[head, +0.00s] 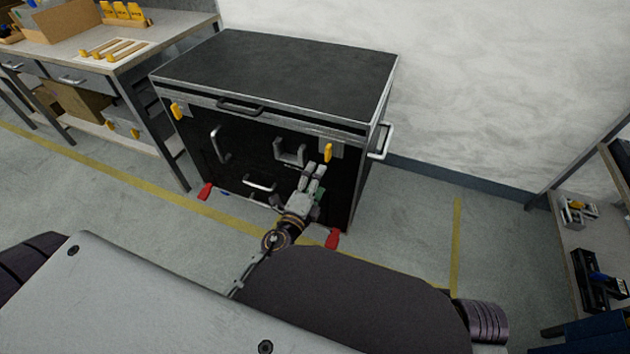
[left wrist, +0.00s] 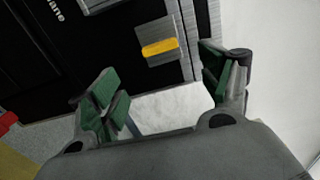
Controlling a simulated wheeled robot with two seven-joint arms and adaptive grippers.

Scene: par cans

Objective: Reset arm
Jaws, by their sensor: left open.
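My left gripper (head: 313,173) is in front of the right part of the black case's (head: 285,75) front face, just below the right yellow latch (head: 328,153). In the left wrist view my left gripper (left wrist: 158,72) is open, its green-padded fingers wide apart with nothing held between them. The yellow latch (left wrist: 158,48) shows on its grey plate beyond the gap, apart from both fingers. The left yellow latch (head: 177,111) is at the case's other front corner. My right gripper is not in view.
The case has several handles, including a side handle (head: 381,142), and red pieces low at its front corners (head: 205,191). A workbench (head: 130,45) stands left, and a shelf (head: 585,235) stands right. Floor with yellow lines (head: 455,235) is clear right of the case.

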